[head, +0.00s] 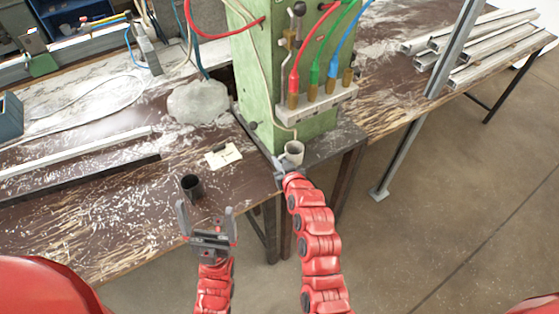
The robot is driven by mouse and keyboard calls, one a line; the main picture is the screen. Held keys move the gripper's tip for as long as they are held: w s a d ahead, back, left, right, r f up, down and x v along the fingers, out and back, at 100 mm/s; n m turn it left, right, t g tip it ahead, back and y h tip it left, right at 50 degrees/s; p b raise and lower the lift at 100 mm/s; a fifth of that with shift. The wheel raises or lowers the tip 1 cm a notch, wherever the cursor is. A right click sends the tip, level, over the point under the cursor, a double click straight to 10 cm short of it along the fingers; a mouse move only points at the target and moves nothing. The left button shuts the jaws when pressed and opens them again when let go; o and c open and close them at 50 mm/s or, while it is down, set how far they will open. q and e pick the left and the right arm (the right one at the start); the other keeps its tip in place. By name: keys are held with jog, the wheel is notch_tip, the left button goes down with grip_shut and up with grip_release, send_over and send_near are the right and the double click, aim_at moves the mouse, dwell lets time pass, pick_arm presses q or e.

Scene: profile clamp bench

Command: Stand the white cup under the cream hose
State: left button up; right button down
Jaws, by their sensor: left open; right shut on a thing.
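The white cup (294,151) is upright at the foot of the green column, near the corner of the bench. My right gripper (286,163) is shut on it from the near side; the cup partly hides the fingers. I cannot tell whether the cup's base touches the surface. The cream hose (263,95) runs down the column's front left face, and its lower end curves to just above the cup's mouth. My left gripper (206,208) is open and empty, at the bench's near edge, just in front of a dark cup (192,187).
The green column (252,75) carries a bracket (317,104) with red, green and blue hoses. A grey-white lump (198,102) and a pale card (223,155) lie left of it. Metal profiles lie on the left bench and at the far right. Floor is open at right.

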jog(key=shift+f, duration=0.15)
jog(key=c, duration=0.9)
grip_release()
jog(key=shift+o, duration=0.2)
jog(key=shift+s, duration=0.1)
jog(key=p+v, duration=0.2)
jog(key=v, duration=1.5)
jog(key=shift+d, duration=0.1)
